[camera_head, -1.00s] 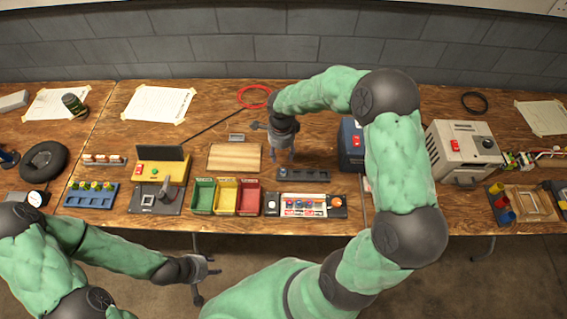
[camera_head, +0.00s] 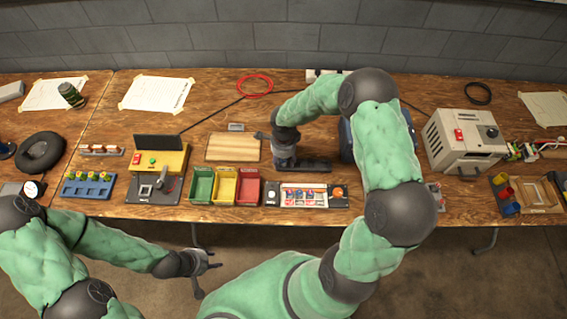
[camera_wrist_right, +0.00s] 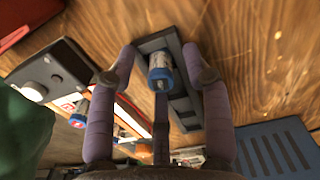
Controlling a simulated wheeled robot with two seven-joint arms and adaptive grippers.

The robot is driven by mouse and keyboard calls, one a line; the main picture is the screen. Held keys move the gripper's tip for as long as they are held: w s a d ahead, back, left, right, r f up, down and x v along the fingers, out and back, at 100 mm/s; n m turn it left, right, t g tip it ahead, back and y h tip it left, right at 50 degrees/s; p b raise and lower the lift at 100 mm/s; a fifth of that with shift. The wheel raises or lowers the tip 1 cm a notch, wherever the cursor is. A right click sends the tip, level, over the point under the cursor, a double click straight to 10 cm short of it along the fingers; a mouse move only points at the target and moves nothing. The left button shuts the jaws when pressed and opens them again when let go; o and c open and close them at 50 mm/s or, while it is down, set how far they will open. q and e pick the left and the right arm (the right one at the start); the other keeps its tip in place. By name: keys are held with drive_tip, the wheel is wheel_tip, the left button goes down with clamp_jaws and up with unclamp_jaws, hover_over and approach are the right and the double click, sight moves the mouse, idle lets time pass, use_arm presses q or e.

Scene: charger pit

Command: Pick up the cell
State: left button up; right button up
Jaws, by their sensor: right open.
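In the right wrist view a blue cell with a pale, marked band (camera_wrist_right: 160,78) sits in a dark slotted holder (camera_wrist_right: 181,102). My right gripper (camera_wrist_right: 160,58) is open, with one finger on each side of the cell and gaps still visible. In the head view this gripper (camera_head: 284,163) is over the left end of the dark holder (camera_head: 318,165) and hides the cell there. My left gripper (camera_head: 203,272) looks open and empty, in front of the table edge.
A charger panel with several cells (camera_head: 304,195) lies just in front of the holder. Green, yellow and red bins (camera_head: 225,187) stand to its left. A dark blue box (camera_head: 347,142) stands close to the right. A wooden board (camera_head: 232,148) lies left of the gripper.

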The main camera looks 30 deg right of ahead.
clamp_jaws()
use_arm(q)
drive_tip(key=shift+r, duration=0.1)
use_arm(e)
drive_tip(key=shift+r, duration=0.2)
